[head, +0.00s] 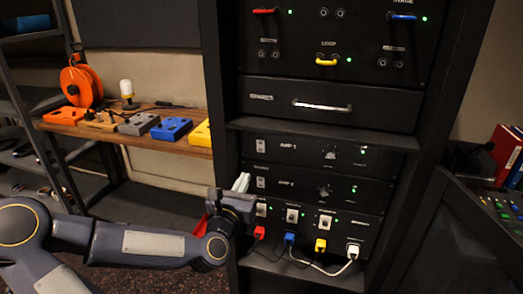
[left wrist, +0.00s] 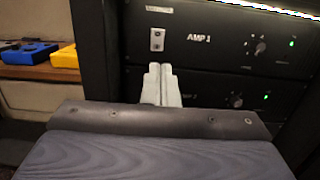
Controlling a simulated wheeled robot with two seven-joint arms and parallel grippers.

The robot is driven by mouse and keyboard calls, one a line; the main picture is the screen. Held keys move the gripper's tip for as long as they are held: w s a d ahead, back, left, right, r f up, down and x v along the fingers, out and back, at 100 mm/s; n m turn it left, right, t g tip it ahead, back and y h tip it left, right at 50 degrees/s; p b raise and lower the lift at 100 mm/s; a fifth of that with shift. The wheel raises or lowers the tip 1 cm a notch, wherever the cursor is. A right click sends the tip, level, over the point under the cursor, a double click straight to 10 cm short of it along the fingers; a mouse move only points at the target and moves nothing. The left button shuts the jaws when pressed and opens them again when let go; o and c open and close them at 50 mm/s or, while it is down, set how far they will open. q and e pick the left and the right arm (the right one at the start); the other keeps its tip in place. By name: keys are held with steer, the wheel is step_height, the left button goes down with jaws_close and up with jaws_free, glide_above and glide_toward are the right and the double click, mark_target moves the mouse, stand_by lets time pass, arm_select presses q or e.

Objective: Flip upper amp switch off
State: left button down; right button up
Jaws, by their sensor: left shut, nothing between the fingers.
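The upper amp, a black panel labelled AMP 1 (head: 310,158), sits in the rack with a small white rocker switch (head: 262,145) at its left, a knob and a lit green light. In the left wrist view the switch (left wrist: 157,39) shows clearly above the fingers. My left gripper (head: 241,182) is shut and empty. Its pale fingertips (left wrist: 161,84) point at the rack, lower than the upper switch and apart from it in the picture. The lower amp (head: 300,191) has its own switch (head: 261,182), which the fingers hide in the left wrist view.
Below the amps is a row of switches (head: 292,215) with red, blue, yellow and white plugs. A drawer (head: 340,112) with a metal handle is above. A wooden shelf (head: 175,142) with coloured boxes stands left. A mixing desk (head: 500,215) is at right.

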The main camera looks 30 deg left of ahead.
mark_target(262, 143)
arm_select(q)
steer(key=x, duration=1.4)
steer(key=shift+w+b, duration=0.15)
steer(key=shift+b, duration=0.35)
steer(key=shift+r, duration=0.15)
